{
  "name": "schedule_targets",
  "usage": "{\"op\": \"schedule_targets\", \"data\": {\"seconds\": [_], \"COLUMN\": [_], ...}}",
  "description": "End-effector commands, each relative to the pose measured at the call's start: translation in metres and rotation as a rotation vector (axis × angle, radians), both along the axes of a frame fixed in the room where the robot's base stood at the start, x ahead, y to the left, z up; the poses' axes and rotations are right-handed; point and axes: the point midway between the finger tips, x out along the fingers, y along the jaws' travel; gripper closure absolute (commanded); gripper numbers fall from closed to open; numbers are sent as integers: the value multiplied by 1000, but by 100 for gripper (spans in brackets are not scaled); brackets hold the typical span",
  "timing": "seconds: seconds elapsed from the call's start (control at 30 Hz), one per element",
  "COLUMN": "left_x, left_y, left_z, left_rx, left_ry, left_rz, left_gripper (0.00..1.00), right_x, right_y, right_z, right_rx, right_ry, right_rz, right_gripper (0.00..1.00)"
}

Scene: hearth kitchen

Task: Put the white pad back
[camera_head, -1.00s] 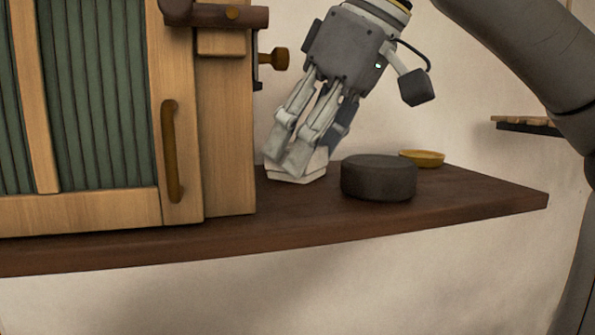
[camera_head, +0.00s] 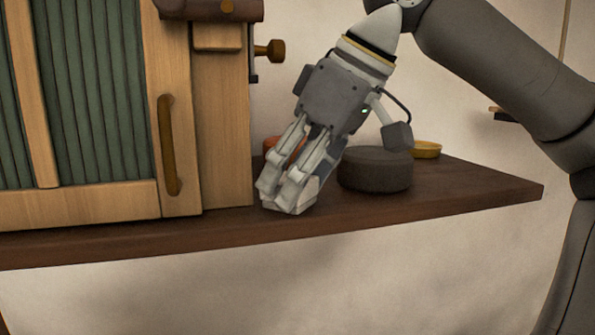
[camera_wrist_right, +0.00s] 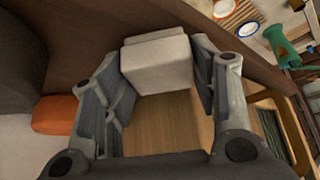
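The white pad (camera_head: 297,207) is a small pale block at the front part of the dark brown shelf, just right of the wooden cabinet. My right gripper (camera_head: 285,195) reaches down to it from above, tilted, with its fingers around the pad. In the right wrist view the pad (camera_wrist_right: 157,62) sits between the two fingers of the right gripper (camera_wrist_right: 162,75), which close on its sides. Whether the pad's underside touches the shelf is hard to tell. My left gripper is not in view.
The wooden cabinet (camera_head: 228,130) with green panels stands close left. A dark grey round block (camera_head: 375,170) is close right, with a yellow dish (camera_head: 427,150) behind it. An orange-red object (camera_wrist_right: 55,115) lies behind the gripper. The shelf's right end (camera_head: 480,187) is clear.

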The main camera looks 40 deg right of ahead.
Motion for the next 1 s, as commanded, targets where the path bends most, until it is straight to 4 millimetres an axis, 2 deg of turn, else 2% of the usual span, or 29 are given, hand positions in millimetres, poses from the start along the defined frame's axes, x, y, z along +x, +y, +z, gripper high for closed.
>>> {"op": "schedule_targets", "data": {"seconds": [0.03, 0.1, 0.37, 0.53, 1.0], "left_x": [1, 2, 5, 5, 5], "left_y": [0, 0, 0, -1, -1], "left_z": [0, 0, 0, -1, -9], "left_rx": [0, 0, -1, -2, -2], "left_ry": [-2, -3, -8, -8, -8], "left_rz": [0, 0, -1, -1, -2], "left_gripper": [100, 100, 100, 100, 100], "right_x": [0, 0, 0, -3, -47], "right_y": [0, 0, 0, -1, -14], "right_z": [0, 0, 0, 9, 89], "right_rx": [0, 0, 0, 0, -1], "right_ry": [0, 1, 1, -1, -1], "right_rz": [0, 0, 0, -2, -1], "right_gripper": [35, 29, 29, 29, 29]}}
